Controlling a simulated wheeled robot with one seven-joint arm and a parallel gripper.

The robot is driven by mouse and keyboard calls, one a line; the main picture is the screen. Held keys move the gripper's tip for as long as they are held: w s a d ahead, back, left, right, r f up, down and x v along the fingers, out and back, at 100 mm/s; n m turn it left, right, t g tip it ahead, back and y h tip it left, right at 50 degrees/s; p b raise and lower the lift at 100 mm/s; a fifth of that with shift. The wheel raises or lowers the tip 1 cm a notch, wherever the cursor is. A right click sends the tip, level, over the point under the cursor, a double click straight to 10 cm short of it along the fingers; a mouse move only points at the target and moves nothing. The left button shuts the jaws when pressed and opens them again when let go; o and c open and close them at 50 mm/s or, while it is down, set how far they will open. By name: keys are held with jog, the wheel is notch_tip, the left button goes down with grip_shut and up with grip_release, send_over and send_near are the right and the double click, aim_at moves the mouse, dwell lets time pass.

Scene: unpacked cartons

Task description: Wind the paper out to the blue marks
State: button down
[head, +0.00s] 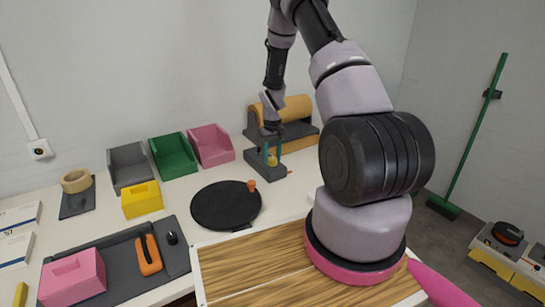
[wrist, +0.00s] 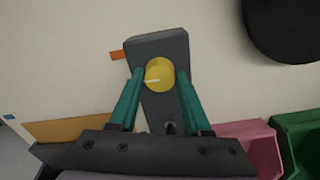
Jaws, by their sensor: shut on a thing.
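The paper roll (head: 290,112) is brown and sits in a dark grey dispenser (head: 298,132) at the back of the table. In the wrist view a flat tan piece (wrist: 85,130), seemingly the paper, shows at lower left. A small blue mark (wrist: 9,116) lies beyond its left end. In front of the dispenser is a dark grey block (head: 265,168) with a yellow knob (wrist: 159,75), which carries a pale line pointing left. My gripper (wrist: 158,78) has its green fingers on either side of the knob, shut on it. In the head view my gripper (head: 273,140) reaches down from above.
A black round plate (head: 225,205) with an orange peg stands left of the block. Pink (head: 211,146), green (head: 172,156) and grey (head: 129,167) bins line the wall. A small orange piece (wrist: 117,55) lies beside the block.

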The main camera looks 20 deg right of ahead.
aim_at(272, 158)
jog(key=m, duration=0.5)
jog(key=shift+m, duration=0.4)
dwell(0.3)
jog(key=shift+c, duration=1.8)
grip_release()
notch_tip(272, 158, up, 11)
jog(key=shift+f, duration=0.1)
